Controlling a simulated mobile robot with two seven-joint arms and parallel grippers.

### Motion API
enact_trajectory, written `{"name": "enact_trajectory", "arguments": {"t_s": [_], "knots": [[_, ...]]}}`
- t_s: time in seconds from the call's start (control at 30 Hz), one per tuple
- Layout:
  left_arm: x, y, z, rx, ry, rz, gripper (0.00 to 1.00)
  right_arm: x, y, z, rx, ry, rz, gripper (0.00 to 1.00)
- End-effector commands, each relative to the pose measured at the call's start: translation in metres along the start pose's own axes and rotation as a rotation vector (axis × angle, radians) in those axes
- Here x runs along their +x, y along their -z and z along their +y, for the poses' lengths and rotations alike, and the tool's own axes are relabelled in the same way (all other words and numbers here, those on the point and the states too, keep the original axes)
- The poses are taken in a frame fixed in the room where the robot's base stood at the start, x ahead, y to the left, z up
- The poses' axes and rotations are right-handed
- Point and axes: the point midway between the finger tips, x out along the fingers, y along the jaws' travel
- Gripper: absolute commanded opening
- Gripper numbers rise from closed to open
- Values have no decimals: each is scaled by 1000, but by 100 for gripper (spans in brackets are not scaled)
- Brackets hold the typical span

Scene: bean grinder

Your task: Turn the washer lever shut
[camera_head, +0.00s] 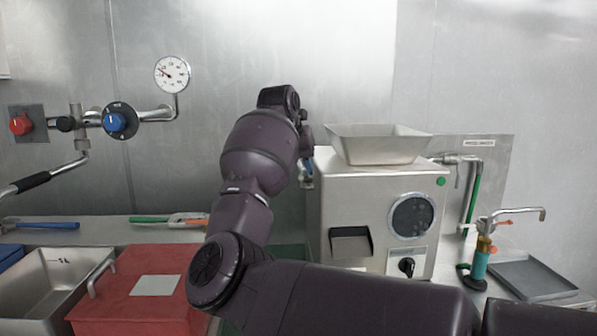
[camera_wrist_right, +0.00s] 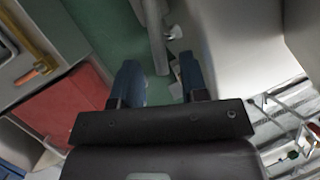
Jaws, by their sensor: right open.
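My right arm reaches across the middle of the head view, and its wrist hides most of the right gripper (camera_head: 306,178), which is beside the left side of the steel grinder (camera_head: 335,190). In the right wrist view the right gripper (camera_wrist_right: 160,68) is open, with two blue fingers apart. A grey metal bar (camera_wrist_right: 157,35) with a small pale knob (camera_wrist_right: 173,33) runs down between the fingertips; I cannot tell whether it touches them. It may be the washer lever, but I cannot be sure. My left gripper is out of view.
A red lidded box (camera_head: 133,287) and a steel basin (camera_head: 45,285) stand at the left front. Pipes with a blue knob (camera_head: 115,122) and a gauge (camera_head: 172,74) are on the wall. A teal-bodied tool (camera_head: 480,260) and a grey tray (camera_head: 535,278) are at the right.

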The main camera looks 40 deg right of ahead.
Motion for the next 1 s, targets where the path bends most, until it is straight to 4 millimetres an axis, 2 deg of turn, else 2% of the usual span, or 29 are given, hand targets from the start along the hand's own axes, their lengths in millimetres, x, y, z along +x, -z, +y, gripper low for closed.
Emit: {"name": "enact_trajectory", "arguments": {"t_s": [0.1, 0.4, 0.67, 1.0], "knots": [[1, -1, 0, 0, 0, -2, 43, 6, 0, 0, 1, 1, 0, 40], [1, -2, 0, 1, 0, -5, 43, 6, 0, -1, 1, 0, -1, 40], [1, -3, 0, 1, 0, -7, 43, 6, 0, 0, 1, 0, -1, 0], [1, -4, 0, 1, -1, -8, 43, 6, -1, 0, 2, 1, 0, 0]]}}
